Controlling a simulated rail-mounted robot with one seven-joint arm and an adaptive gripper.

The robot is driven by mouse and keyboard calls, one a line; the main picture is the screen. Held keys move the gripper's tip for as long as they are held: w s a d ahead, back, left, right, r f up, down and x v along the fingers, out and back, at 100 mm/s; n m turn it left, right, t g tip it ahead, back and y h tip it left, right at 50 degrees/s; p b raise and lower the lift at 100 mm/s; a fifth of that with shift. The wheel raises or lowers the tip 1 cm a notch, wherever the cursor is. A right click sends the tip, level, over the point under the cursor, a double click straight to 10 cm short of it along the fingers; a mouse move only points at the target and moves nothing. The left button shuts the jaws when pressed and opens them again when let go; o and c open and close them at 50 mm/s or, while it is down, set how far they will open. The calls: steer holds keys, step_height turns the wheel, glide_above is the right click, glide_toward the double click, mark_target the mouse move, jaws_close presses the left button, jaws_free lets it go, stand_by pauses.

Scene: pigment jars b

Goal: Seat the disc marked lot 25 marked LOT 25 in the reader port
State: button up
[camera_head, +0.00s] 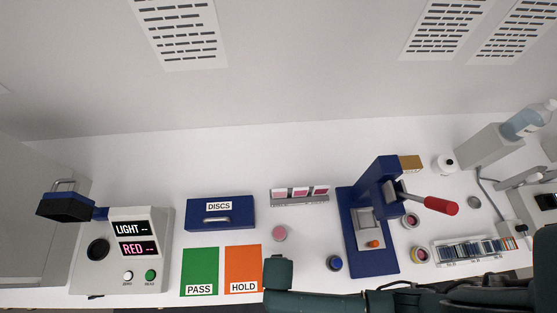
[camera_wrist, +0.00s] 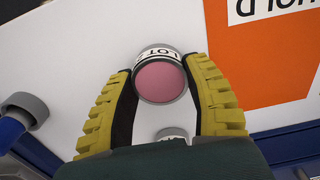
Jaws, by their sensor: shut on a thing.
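In the wrist view my gripper (camera_wrist: 160,74) has its yellow fingers shut on a round disc (camera_wrist: 160,82) with a pink face and pale rim. A white label on the rim reads LOT; its number is not clear. In the head view the fingers and this disc are hidden by my green wrist, right of the orange card. The reader (camera_head: 122,265) stands at the left, its displays reading LIGHT -- and RED --. Its round dark port (camera_head: 97,250) is empty, well left of my gripper.
Another pink disc (camera_head: 279,233) lies on the table behind my wrist. Green PASS (camera_head: 199,268) and orange HOLD (camera_head: 243,265) cards and the blue DISCS box (camera_head: 235,208) lie between. A dark hinged head (camera_head: 65,209) sits behind the port. A blue press (camera_head: 370,255) stands right.

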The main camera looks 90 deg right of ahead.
steer(key=shift+r+p, duration=3.05)
steer(key=shift+p, duration=0.2)
